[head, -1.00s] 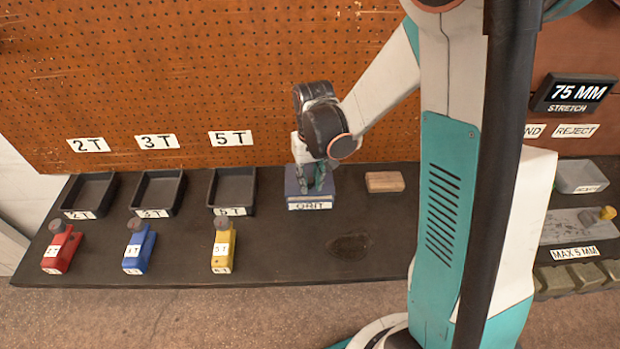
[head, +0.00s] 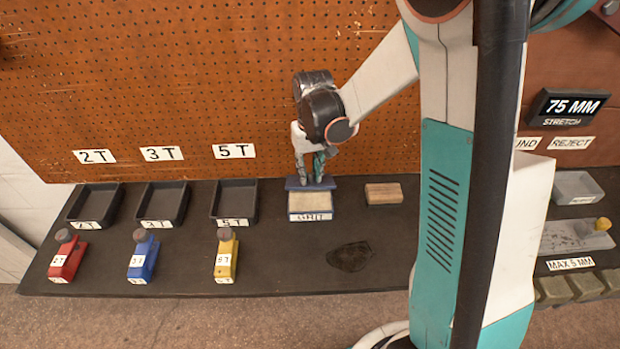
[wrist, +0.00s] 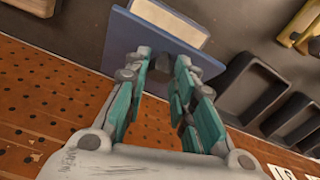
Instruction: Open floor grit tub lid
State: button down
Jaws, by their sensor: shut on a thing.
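The grit tub (head: 311,203) is a small blue box with a "GRIT" label on its front, on the dark bench shelf. Its top is open and pale grit shows inside, also in the wrist view (wrist: 172,18). The blue lid (head: 294,183) is swung back at the tub's rear edge. In the wrist view the lid (wrist: 122,38) is a blue panel in front of my fingers. My gripper (head: 316,178) is behind the tub, pointing down, shut on the lid's dark knob (wrist: 160,63), which is partly hidden between the fingers.
A wooden block (head: 384,193) lies right of the tub. Black trays (head: 234,217) stand to the left, with red, blue and yellow (head: 226,255) labelled pieces before them. The pegboard (head: 200,90) rises close behind my gripper. A dark patch (head: 350,256) marks the shelf in front.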

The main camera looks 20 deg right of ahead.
jog(key=shift+w+d+r, duration=0.25)
jog(key=shift+w+r, duration=0.1)
jog(key=shift+w, duration=0.3)
jog(key=shift+w+d+r, duration=0.25)
jog(key=shift+w+r, duration=0.05)
jog(key=shift+w, duration=0.3)
jog(key=shift+w+d+r+p, duration=0.1)
jog(key=shift+w+d+p, duration=0.1)
jog(key=shift+w, duration=0.35)
jog(key=shift+w+d+r+p, duration=0.1)
jog(key=shift+w+d+p, duration=0.1)
jog(key=shift+w, duration=0.3)
jog(key=c, duration=1.8)
grip_release()
jog(key=o, duration=0.4)
jog(key=shift+d, duration=0.15)
jog(key=shift+o, duration=0.2)
jog(key=shift+d, duration=0.15)
jog(key=shift+a, duration=0.2)
